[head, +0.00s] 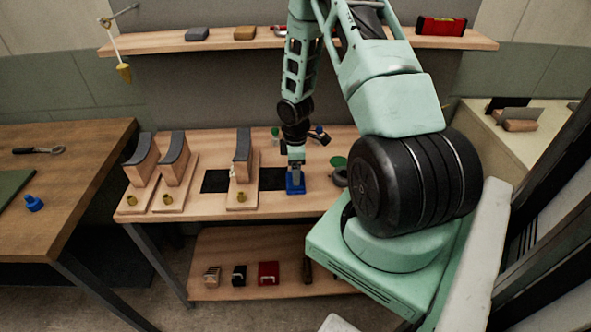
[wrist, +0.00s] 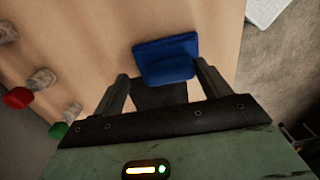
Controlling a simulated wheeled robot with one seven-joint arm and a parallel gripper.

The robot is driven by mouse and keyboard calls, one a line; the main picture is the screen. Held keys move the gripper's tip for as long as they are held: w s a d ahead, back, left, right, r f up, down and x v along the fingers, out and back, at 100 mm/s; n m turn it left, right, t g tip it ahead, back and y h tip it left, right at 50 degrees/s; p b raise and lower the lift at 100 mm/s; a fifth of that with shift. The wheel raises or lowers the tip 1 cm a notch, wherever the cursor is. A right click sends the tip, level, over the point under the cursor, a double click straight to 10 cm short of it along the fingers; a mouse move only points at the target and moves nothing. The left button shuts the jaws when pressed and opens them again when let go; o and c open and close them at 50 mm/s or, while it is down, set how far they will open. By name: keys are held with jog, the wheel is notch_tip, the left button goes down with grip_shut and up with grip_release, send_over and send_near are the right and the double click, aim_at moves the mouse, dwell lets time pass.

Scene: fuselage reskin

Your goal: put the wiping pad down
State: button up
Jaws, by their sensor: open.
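The blue wiping pad (head: 295,186) lies on the wooden workbench near its front edge. In the wrist view it is a blue plate with a raised block (wrist: 167,66) on top. My gripper (head: 296,168) points down right above the pad. In the wrist view its two fingers (wrist: 162,74) stand apart, one on each side of the raised block, with visible gaps. The jaws are open. The exact fingertip height against the block cannot be told.
Dark squares (head: 215,181) lie on the workbench (head: 212,211) left of the pad. Wooden stands with grey curved tops (head: 242,146) stand further left. A dark ring-like item (head: 340,177) and small bottles (head: 275,133) are close by. The bench's front edge is near.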

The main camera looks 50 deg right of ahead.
notch_tip(320, 180, up, 11)
jog(key=a+r, duration=0.5)
jog(key=a, duration=0.6)
jog(key=a+r, duration=0.4)
jog(key=a, duration=0.7)
jog(key=s+a+r, duration=0.3)
jog(key=s+a, duration=0.5)
jog(key=a, duration=0.1)
jog(key=s+a+r, duration=0.3)
jog(key=s+a, duration=0.6)
jog(key=shift+a+r+y+b, duration=0.3)
jog(key=shift+r, duration=0.1)
